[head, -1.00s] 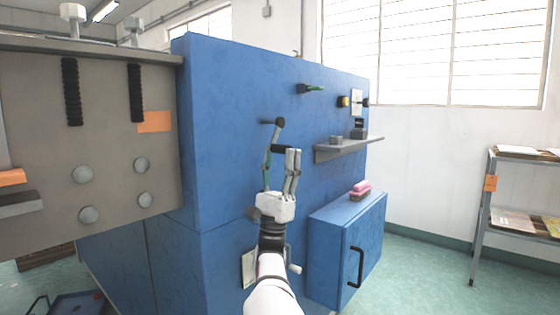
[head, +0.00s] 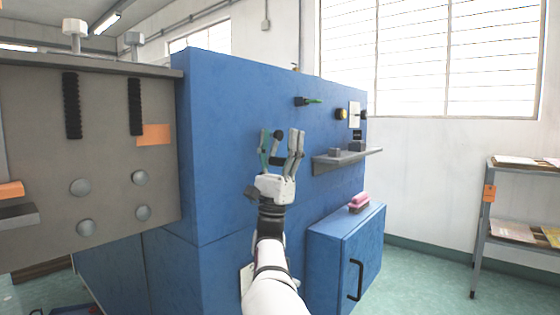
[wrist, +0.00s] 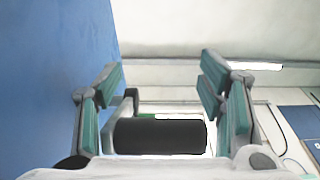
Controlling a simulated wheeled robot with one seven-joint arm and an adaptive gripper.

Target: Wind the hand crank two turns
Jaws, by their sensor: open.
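The hand crank shows a dark knob (head: 279,134) and a black grip (head: 277,161) in front of the blue cabinet's side. My gripper (head: 282,142) is open and points up, with a finger on either side of the grip. In the wrist view the grip is a thick black cylinder (wrist: 160,136) lying crosswise low between the open fingers. A grey crank arm (wrist: 131,100) rises at its left end. I cannot tell whether the fingers touch the grip. The crank's mount is partly hidden by my gripper.
The blue cabinet (head: 225,180) stands close on the left. A grey shelf (head: 340,161) juts out right of my gripper. Below it is a blue box (head: 325,255) with a black handle and a pink block (head: 360,200) on top. Open floor lies to the right.

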